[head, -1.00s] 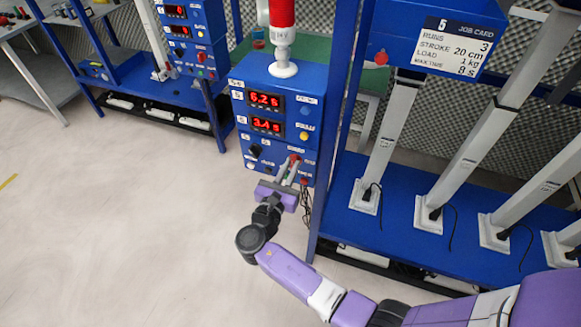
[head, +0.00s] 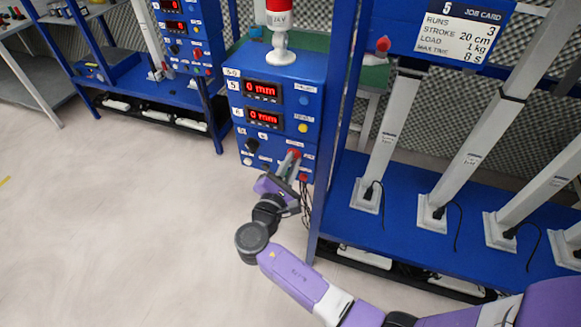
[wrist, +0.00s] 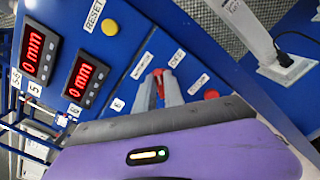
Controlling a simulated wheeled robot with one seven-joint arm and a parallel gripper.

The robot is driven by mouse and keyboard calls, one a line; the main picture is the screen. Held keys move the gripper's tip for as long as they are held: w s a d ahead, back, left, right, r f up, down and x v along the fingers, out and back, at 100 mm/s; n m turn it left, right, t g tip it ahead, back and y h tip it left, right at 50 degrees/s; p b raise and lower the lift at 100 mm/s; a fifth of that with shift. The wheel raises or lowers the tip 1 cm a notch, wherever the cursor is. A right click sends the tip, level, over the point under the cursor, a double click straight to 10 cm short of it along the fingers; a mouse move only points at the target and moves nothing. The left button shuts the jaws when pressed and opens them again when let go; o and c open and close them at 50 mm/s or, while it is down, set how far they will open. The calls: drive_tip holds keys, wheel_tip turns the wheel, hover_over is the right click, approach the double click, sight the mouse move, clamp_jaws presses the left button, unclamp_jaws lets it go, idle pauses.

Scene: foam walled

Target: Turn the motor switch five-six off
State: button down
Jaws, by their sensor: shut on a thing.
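The blue control box (head: 268,125) for five and six stands on the left of the blue rack. Its two red displays (head: 262,91) read 0 mm. A red switch handle (wrist: 158,82) sits low on the box front, between small white labels; one appears to start with "MOTOR", but is hard to read. My gripper (head: 289,163) is at this switch, and its grey fingers (wrist: 168,90) are closed around the red handle in the wrist view. The fingers hide most of the handle, so its exact angle is hard to tell.
A black knob (head: 252,146) is left of my gripper and a red button (wrist: 211,94) to its right. A yellow button (head: 303,128) is above. A red-and-white beacon (head: 280,35) tops the box. Grey actuators (head: 385,145) stand on the rack at right. The floor at left is clear.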

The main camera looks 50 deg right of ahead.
drive_tip(key=shift+s+f+m+b, duration=0.1)
drive_tip(key=shift+f+m+b, duration=0.1)
drive_tip(key=shift+m+b, duration=1.35)
drive_tip(key=shift+s+f+m+b, duration=0.1)
drive_tip(key=shift+f+m+b, duration=0.05)
drive_tip(key=shift+m+b, duration=1.45)
drive_tip(key=shift+f+m+b, duration=0.2)
drive_tip(key=shift+m+b, duration=1)
drive_tip(key=shift+m, duration=0.65)
drive_tip(key=c, duration=1.4)
unclamp_jaws()
drive_tip(key=shift+r, duration=0.1)
drive_tip(key=shift+c, duration=0.2)
drive_tip(key=v, duration=0.7)
drive_tip(key=shift+s+a, duration=0.15)
drive_tip(key=shift+a, duration=0.2)
